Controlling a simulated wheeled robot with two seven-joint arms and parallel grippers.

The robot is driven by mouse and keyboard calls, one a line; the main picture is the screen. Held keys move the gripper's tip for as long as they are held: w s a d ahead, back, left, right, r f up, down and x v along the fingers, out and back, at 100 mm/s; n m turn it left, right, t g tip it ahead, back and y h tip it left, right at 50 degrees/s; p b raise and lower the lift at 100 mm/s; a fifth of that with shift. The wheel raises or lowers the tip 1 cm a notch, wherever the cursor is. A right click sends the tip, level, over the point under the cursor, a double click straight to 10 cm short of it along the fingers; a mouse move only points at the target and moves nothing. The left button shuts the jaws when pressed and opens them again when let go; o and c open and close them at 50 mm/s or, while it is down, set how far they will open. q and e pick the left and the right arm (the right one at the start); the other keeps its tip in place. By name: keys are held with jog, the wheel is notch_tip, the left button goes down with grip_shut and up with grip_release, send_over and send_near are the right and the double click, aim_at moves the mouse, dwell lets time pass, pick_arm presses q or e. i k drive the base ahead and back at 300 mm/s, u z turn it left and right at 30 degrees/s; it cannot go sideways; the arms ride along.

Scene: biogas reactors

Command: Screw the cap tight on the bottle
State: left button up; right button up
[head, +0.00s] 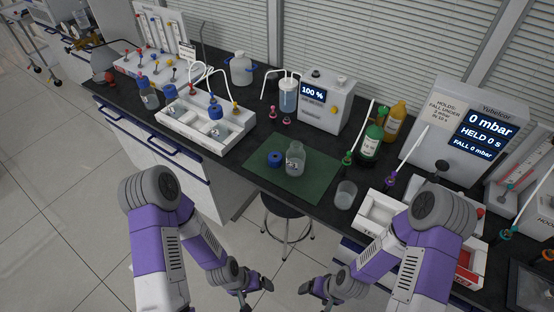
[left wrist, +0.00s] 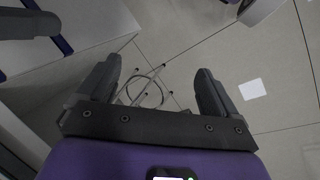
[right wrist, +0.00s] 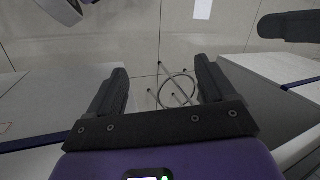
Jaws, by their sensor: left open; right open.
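A clear glass bottle (head: 295,160) stands upright and uncapped on the green mat (head: 262,178) in the head view. A blue cap (head: 275,159) lies on the same mat, just left of the bottle and apart from it. My left gripper (head: 256,293) is open and empty, low in front of the bench; its spread fingers show in the left wrist view (left wrist: 155,90). My right gripper (head: 318,297) is open and empty, also low in front of the bench; its fingers show in the right wrist view (right wrist: 162,88). Neither gripper touches the bottle or cap.
An empty beaker (head: 346,194) stands right of the mat. A white tray (head: 377,212) is further right. A stool (head: 287,209) is under the bench front.

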aim_at(295, 155)
jog(key=k, duration=0.5)
jog(key=u, duration=0.9)
jog(key=i, duration=0.8)
jog(key=z, duration=2.05)
